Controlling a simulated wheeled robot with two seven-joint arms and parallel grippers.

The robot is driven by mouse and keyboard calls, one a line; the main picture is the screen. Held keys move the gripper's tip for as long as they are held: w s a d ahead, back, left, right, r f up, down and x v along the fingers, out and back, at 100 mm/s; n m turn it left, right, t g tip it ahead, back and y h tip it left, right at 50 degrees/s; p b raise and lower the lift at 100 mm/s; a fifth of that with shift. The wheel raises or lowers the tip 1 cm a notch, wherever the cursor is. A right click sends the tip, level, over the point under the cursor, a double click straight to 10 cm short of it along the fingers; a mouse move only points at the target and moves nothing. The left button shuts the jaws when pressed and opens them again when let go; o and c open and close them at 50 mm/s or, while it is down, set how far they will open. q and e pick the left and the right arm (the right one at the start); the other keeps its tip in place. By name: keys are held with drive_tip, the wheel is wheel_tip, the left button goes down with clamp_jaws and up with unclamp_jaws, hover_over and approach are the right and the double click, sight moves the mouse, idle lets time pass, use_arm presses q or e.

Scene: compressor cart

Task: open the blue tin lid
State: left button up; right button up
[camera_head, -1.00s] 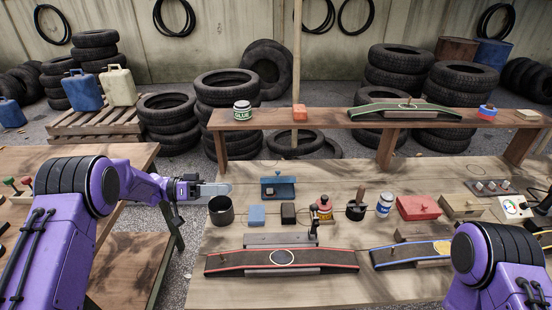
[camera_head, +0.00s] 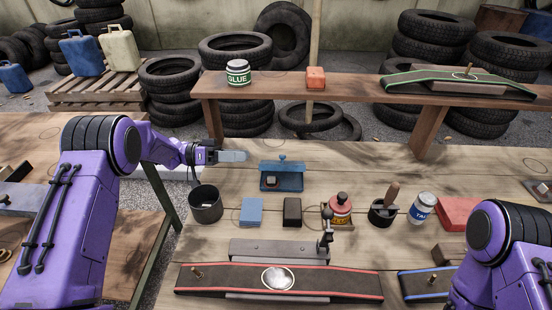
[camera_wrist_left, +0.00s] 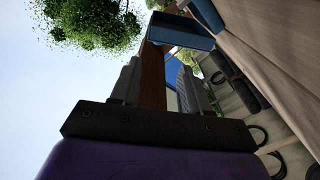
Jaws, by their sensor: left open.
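The blue tin (camera_head: 282,183) sits on the workbench in the head view, a small box shape with a knob (camera_head: 282,157) at its top edge. In the left wrist view a blue piece (camera_wrist_left: 180,30), likely the tin, shows beyond the two spread fingers (camera_wrist_left: 158,85). My right gripper is out of view; only part of that arm shows.
A dark cup (camera_head: 206,204) stands below my left gripper. A raised shelf (camera_head: 350,88) with a glue jar (camera_head: 238,73) runs behind.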

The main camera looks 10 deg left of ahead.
sight(274, 163)
use_arm(q)
drive_tip(key=d, duration=0.3)
drive_tip(key=w+d+p, duration=0.1)
drive_tip(key=d, duration=0.2)
drive_tip(key=d+p, duration=0.1)
drive_tip(key=d, duration=0.3)
drive_tip(key=shift+w+r, duration=0.1)
drive_tip(key=shift+w, duration=0.3)
clamp_jaws()
